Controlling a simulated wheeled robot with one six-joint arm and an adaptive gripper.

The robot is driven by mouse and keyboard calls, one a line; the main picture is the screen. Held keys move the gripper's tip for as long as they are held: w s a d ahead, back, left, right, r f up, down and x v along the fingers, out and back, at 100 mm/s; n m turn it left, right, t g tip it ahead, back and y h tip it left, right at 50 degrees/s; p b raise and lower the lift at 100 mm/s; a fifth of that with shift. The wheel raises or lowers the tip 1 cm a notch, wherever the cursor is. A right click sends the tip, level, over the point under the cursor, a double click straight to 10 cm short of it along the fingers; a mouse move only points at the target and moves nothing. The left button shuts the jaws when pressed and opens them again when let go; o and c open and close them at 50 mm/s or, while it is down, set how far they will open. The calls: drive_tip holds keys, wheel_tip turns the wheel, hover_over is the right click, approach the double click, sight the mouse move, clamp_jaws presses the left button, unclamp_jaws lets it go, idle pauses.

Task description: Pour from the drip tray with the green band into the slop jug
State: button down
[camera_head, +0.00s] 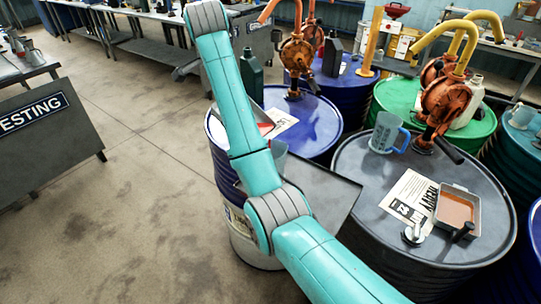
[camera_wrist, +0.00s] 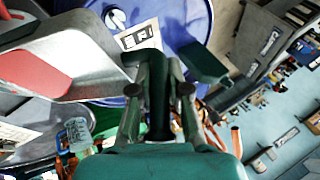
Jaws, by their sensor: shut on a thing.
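No green band can be made out on this tray. In the head view my arm hides the gripper and most of the held tray; a reddish corner shows beside the arm. A clear jug with a blue handle (camera_head: 385,132) stands upright on the grey drum. Another pale blue vessel (camera_head: 279,152) is partly hidden behind my arm. A clear jug also shows in the wrist view (camera_wrist: 77,132). I cannot tell which is the slop jug.
A second drip tray (camera_head: 457,208) with brown liquid lies on the grey drum (camera_head: 360,215), beside a printed sheet (camera_head: 408,200). A rusty hand pump (camera_head: 446,100) rises behind. A dark green bottle (camera_head: 251,72) stands on the blue drum (camera_head: 318,125).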

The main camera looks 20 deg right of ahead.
drive_tip(key=shift+s+d+r+m+t+y+p, duration=0.1)
drive_tip(key=shift+s+d+r+t+y+p, duration=0.15)
drive_tip(key=shift+s+d+r+t+p, duration=0.35)
drive_tip(key=shift+s+d+r+m+t+y+p, duration=0.1)
drive_tip(key=shift+s+d+r+t+y+p, duration=0.25)
drive_tip(key=shift+r, duration=0.5)
drive_tip(key=shift+s+d+r+m+t+y+p, duration=0.15)
drive_tip(key=shift+s+r+t+y+p, duration=0.1)
drive_tip(key=shift+s+r, duration=0.4)
idle(0.8)
drive_tip(key=shift+s+d+r+t+y+p, duration=0.35)
drive_tip(key=shift+s+d+r+t+p, duration=0.2)
drive_tip(key=shift+s+d+r+t, duration=0.35)
idle(0.4)
drive_tip(key=shift+s+r, duration=0.2)
drive_tip(key=shift+s, duration=0.05)
drive_tip(key=shift+s+d+m+p, duration=0.25)
drive_tip(key=shift+s+d+p, duration=0.05)
drive_tip(key=shift+s, duration=0.15)
